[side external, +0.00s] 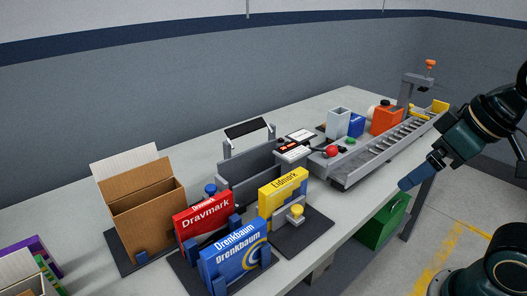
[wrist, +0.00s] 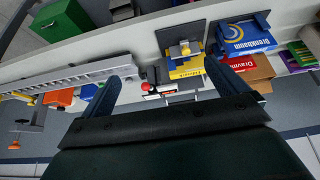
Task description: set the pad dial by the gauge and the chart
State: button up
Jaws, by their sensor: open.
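My gripper (side external: 408,182) is open and empty at the right in the side view, off the bench's front edge. In the wrist view, its two fingers stand wide apart (wrist: 170,68). A yellow knob (side external: 297,210) sits on a grey block on a dark pad (side external: 312,238) near the front edge. The knob also shows in the wrist view (wrist: 184,48). A blue knob (side external: 211,188) stands behind the red box. A small panel with a white sheet (side external: 300,135) lies mid-bench; its print is unreadable. I cannot identify a gauge for certain.
Blue (side external: 235,258), red (side external: 203,217) and yellow (side external: 284,188) boxes stand in holders. A grey conveyor (side external: 385,148) runs right, beside a red ball knob (side external: 332,151). A green bin (side external: 383,226) is below the edge.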

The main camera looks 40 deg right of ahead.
jog(key=shift+w+r, duration=0.1)
jog(key=shift+w, duration=0.05)
jog(key=c, duration=0.7)
jog(key=shift+w+d+r, duration=0.1)
jog(key=shift+w, duration=0.2)
jog(key=shift+c, duration=1.1)
jog(key=w+d, duration=0.4)
jog(key=w, duration=0.4)
jog(key=w+d, duration=0.3)
jog(key=w, duration=0.5)
jog(key=w+d+f+g, duration=0.1)
jog(key=w+d+f, duration=0.5)
jog(key=w+d, duration=0.4)
jog(key=shift+w+d+f, duration=0.2)
jog(key=shift+d+f, duration=0.15)
jog(key=shift+d, duration=0.7)
jog(key=shift+f, duration=0.1)
jog(key=shift+x, duration=6.8)
jog(key=shift+c, duration=0.2)
